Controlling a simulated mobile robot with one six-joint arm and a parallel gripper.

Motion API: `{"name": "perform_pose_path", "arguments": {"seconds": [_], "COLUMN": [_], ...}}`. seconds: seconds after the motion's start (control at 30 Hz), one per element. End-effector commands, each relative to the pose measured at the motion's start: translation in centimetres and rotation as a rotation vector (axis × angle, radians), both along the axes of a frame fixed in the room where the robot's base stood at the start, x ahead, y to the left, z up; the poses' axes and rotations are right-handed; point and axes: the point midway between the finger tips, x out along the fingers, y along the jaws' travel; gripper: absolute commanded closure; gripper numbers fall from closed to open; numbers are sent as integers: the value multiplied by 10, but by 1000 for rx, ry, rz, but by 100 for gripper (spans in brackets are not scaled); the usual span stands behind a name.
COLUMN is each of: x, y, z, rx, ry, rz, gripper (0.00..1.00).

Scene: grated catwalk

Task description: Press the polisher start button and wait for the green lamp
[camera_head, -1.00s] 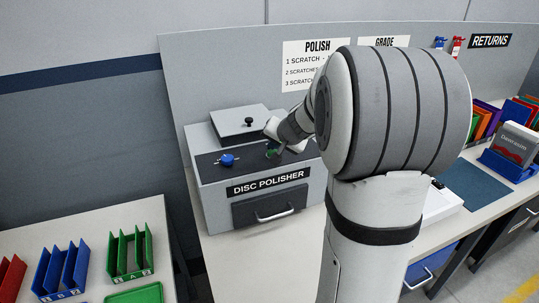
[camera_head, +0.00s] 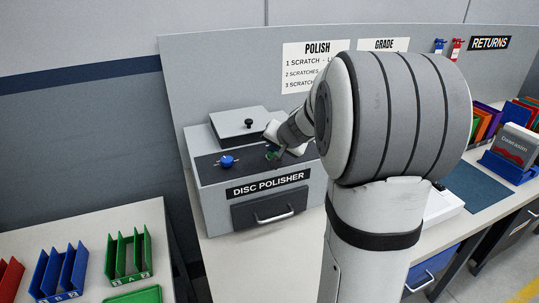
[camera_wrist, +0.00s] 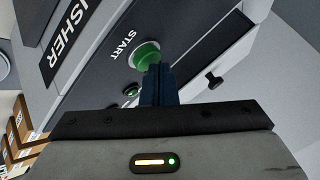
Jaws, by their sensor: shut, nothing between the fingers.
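The disc polisher (camera_head: 214,207) is a grey box with a dark sloped top, standing on the bench. Its green start button (camera_wrist: 145,54) shows in the wrist view beside the word START. My gripper (camera_wrist: 157,72) is shut and empty, its dark fingertips at the button's near edge; they look to be touching it, but the contact is partly hidden. A small round lamp (camera_wrist: 131,91) with a greenish tint sits left of the fingers; I cannot tell for sure whether it is lit. In the head view my gripper (camera_head: 273,153) covers most of the button.
A blue knob (camera_head: 228,161) sits left of my gripper on the polisher top, and a lid with a black knob (camera_head: 248,123) stands behind. A drawer handle (camera_head: 274,216) juts from the front. Green racks (camera_head: 130,257) stand on the left table.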

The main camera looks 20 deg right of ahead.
Motion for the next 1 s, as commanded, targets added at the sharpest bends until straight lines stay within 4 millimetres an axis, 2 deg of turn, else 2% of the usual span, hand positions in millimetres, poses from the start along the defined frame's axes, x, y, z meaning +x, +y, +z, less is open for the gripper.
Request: {"name": "perform_pose_path", "arguments": {"seconds": [1.0], "x": [0], "y": [1], "z": [-12], "rx": [0], "ry": [1], "rz": [2], "gripper": [100]}}
